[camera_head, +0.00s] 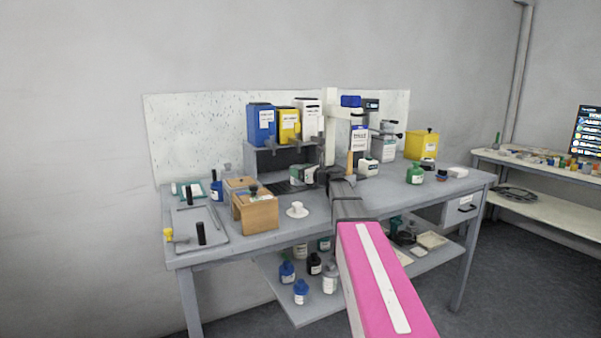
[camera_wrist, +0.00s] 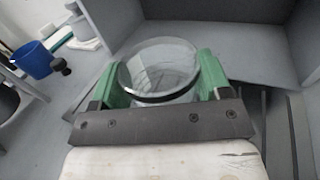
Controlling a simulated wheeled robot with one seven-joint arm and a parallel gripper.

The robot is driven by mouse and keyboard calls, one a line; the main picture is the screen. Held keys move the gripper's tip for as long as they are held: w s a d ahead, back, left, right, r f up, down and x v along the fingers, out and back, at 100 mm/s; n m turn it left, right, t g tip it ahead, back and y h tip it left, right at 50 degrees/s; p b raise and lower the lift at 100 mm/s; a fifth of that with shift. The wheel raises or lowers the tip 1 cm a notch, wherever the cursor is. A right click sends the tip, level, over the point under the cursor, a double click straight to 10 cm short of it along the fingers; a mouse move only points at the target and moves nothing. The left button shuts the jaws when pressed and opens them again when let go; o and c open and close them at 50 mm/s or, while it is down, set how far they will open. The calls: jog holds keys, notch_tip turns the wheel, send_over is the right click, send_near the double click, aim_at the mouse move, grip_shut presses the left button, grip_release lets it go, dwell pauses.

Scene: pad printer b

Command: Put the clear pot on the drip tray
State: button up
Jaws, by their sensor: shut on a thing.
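The clear pot (camera_wrist: 160,68) is a round see-through vessel with a dark band low on its near side. My gripper (camera_wrist: 158,78) is shut on it, with one green finger on each side. In the head view my gripper (camera_head: 304,175) is at the front of the grey dispenser stand, and I cannot make out the pot there. The drip tray (camera_head: 283,187) is a dark slatted piece at the foot of the stand. Its slats show at the right in the wrist view (camera_wrist: 281,125). The pot and gripper hide part of it; I cannot tell whether the pot touches it.
The stand (camera_head: 262,158) has a blue, a yellow and a white container on top. The bench front left holds a grey tray (camera_head: 213,242).

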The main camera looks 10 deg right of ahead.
jog(key=o, duration=1)
jog(key=shift+f, duration=0.1)
jog(key=shift+c, duration=0.2)
jog(key=v, duration=1.2)
jog(key=shift+d, duration=0.1)
